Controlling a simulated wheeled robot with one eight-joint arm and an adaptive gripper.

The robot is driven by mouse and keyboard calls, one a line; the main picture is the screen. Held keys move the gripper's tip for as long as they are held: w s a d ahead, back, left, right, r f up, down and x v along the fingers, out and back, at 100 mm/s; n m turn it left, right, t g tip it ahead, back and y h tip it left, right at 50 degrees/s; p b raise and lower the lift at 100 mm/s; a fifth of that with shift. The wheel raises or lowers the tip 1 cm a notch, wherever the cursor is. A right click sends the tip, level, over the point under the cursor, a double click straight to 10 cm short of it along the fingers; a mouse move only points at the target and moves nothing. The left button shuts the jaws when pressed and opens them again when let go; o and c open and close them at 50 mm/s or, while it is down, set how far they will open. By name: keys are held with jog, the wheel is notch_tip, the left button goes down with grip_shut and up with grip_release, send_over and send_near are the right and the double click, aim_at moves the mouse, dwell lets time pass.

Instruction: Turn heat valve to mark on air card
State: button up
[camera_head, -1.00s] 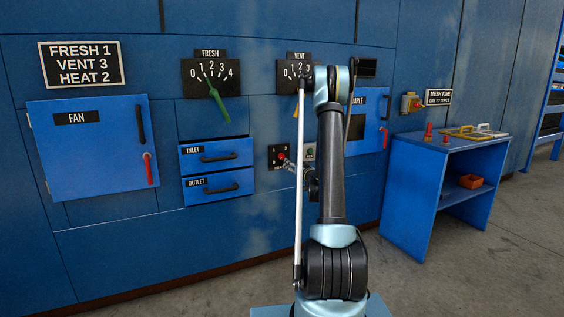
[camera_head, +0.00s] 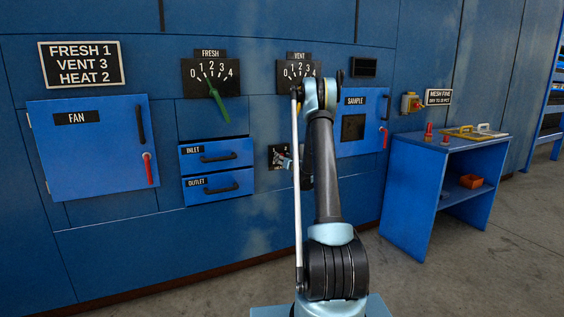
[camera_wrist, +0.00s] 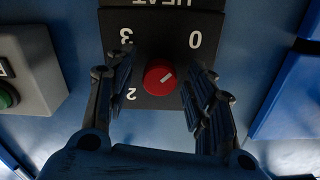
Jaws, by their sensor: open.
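The air card (camera_head: 80,64) on the wall at upper left reads FRESH 1, VENT 3, HEAT 2. In the wrist view the heat valve is a red round knob (camera_wrist: 153,72) with a white line, on a black plate (camera_wrist: 150,22) seen upside down. The line slants to the upper right, roughly on the 0 side. The numerals 3, 0 and 2 show; 1 is hidden, apparently behind the right finger. My gripper (camera_wrist: 160,80) is open, its fingers on either side of the knob, with gaps visible. In the head view my gripper (camera_head: 285,160) partly covers the heat plate (camera_head: 273,152).
A grey box with a green button (camera_wrist: 8,96) sits beside the plate in the wrist view. The inlet drawer (camera_head: 216,155), the outlet drawer (camera_head: 218,186) and the sample door (camera_head: 372,135) flank the valve. A blue bench (camera_head: 450,145) stands at right.

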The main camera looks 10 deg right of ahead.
jog(key=shift+c, duration=0.4)
jog(key=c, duration=1)
jog(key=shift+a, duration=0.1)
